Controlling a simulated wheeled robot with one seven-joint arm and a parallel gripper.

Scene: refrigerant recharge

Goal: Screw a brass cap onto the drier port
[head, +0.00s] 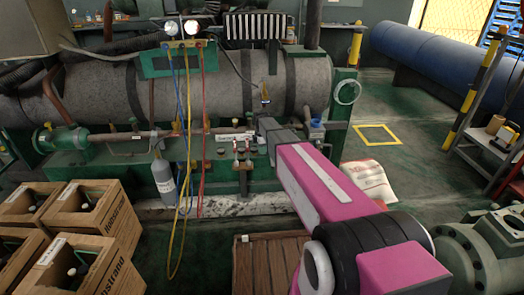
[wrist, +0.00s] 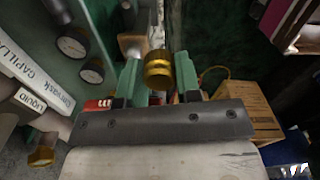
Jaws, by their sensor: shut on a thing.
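My gripper (wrist: 158,84) has its two green fingers on either side of a ridged brass cap (wrist: 158,70) in the wrist view, and it is shut on that cap. In the head view my gripper (head: 262,122) is in front of the big grey lagged tank, near the middle. A small brass piece (head: 265,92) shows just above it there; I cannot tell what it is. Another brass fitting (wrist: 40,155) sits at the lower left of the wrist view, near a LIQUID label (wrist: 29,100). I cannot tell which fitting is the drier port.
A gauge manifold (head: 182,58) with blue, yellow and red hoses hangs on the tank (head: 222,88). A grey bottle (head: 163,183) stands below. Cardboard boxes (head: 95,215) are at the left, a wooden crate (head: 262,265) at the front.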

